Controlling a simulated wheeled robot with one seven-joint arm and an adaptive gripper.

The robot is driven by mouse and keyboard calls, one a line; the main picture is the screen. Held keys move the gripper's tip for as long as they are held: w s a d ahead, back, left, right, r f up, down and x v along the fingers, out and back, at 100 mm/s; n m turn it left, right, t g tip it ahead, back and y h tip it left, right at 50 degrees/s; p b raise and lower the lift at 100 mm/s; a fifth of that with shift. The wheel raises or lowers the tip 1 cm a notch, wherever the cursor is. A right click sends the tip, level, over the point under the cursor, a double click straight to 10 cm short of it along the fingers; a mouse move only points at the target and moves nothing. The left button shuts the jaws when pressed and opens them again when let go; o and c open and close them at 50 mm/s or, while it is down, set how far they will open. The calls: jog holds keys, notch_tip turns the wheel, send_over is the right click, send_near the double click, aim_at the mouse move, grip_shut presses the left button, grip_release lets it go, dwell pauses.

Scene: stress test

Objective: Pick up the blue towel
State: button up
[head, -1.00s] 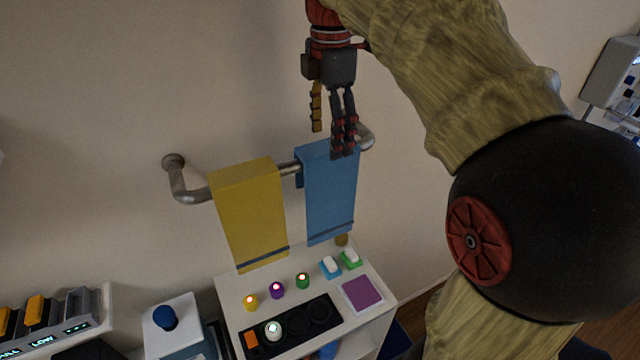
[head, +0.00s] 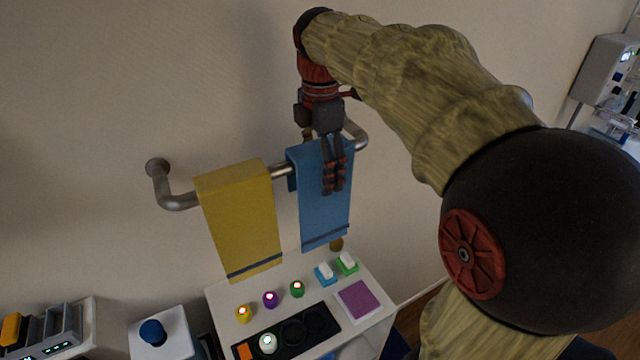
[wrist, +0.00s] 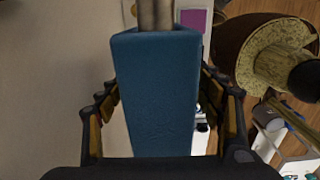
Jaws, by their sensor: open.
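The blue towel (head: 322,218) hangs over the right part of a metal bar (head: 180,200) on the wall. It also shows in the wrist view (wrist: 155,95), filling the middle between my fingers. My gripper (head: 325,180) is open and points down at the top of the towel. In the head view one set of fingers lies in front of the towel; the other finger is mostly hidden behind it.
A yellow towel (head: 240,220) hangs on the bar to the left of the blue one. Below stands a white cabinet top (head: 318,280) with lit candles, a black hob panel, two soap-like blocks and a purple square (head: 357,300). The wall is close behind the bar.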

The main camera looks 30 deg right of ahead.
jog(key=shift+f, duration=0.2)
jog(key=shift+c, duration=1)
jog(key=c, duration=1.1)
jog(key=shift+c, duration=0.3)
